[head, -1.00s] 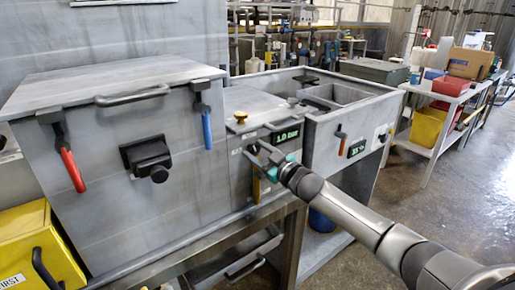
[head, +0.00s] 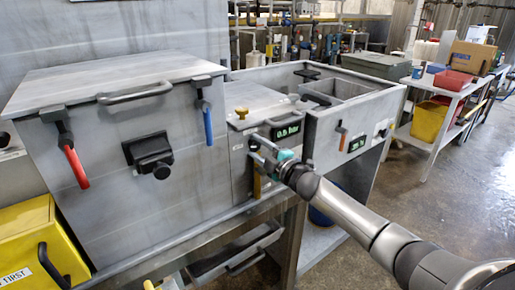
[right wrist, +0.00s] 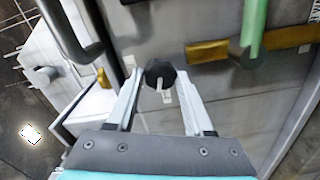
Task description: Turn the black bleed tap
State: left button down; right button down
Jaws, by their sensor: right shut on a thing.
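The black bleed tap (right wrist: 160,74) shows in the right wrist view as a dark, faceted knob with a pale mark below it. It sits between the fingertips of my right gripper (right wrist: 160,82), which is shut on it. My left gripper is not in view.
A green bar (right wrist: 256,25) and yellow strip (right wrist: 208,50) lie close by. The large lidded chamber (head: 105,200) has a red handle (head: 75,167) and a blue handle (head: 207,127). An orange handle (head: 342,138) is on the right.

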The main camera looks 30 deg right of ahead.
jog(key=shift+n, duration=1.1)
jog(key=shift+c, duration=1.6)
grip_release()
jog(key=shift+s, duration=0.1)
jog(key=s+d+p, duration=0.1)
jog(key=s, duration=1.4)
jog(key=shift+d, duration=0.1)
